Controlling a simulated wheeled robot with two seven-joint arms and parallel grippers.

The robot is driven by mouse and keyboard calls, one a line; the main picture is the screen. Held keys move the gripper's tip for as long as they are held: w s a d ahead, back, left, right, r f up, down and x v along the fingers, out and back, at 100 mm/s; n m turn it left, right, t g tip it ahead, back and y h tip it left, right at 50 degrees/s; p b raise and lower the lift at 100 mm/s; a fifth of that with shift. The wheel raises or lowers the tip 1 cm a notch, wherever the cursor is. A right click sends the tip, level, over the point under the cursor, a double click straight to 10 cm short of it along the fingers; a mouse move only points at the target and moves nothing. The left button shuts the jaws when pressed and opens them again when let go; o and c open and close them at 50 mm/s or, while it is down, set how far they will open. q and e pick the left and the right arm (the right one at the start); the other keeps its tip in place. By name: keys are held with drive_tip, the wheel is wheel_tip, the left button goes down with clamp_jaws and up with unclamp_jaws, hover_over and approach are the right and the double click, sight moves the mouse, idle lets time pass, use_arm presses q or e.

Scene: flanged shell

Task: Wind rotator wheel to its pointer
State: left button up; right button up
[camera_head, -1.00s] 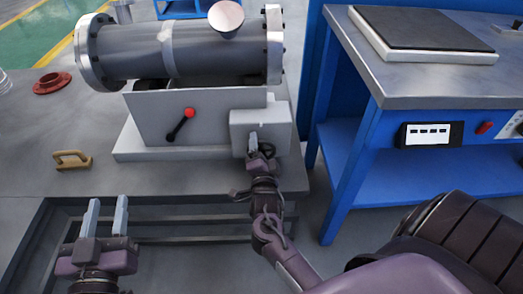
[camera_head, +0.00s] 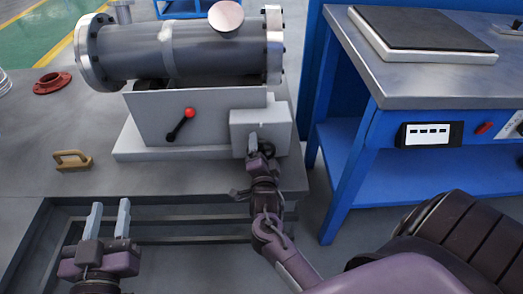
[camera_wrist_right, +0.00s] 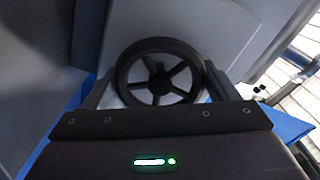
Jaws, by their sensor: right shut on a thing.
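The flanged shell (camera_head: 215,48) is a grey cylinder with bolted end flanges, lying on a rotator with a pale base panel (camera_head: 150,115). The rotator's dark spoked wheel (camera_wrist_right: 160,80) shows in the right wrist view, its rim between my right gripper's fingers. In the head view my right gripper (camera_head: 258,145) is at the grey box (camera_head: 262,128) on the rotator's right end and mostly covers the wheel. It is shut on the wheel. I cannot make out the pointer. My left gripper (camera_head: 108,220) is open and empty at the table's front edge.
A lever with a red knob (camera_head: 190,113) sticks out of the base panel. A tan handle (camera_head: 72,160) and a red flanged ring (camera_head: 52,83) lie on the table's left. A blue bench (camera_head: 340,150) stands at right, with a gap between.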

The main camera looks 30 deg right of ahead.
idle(0.3)
drive_tip(key=o, duration=0.9)
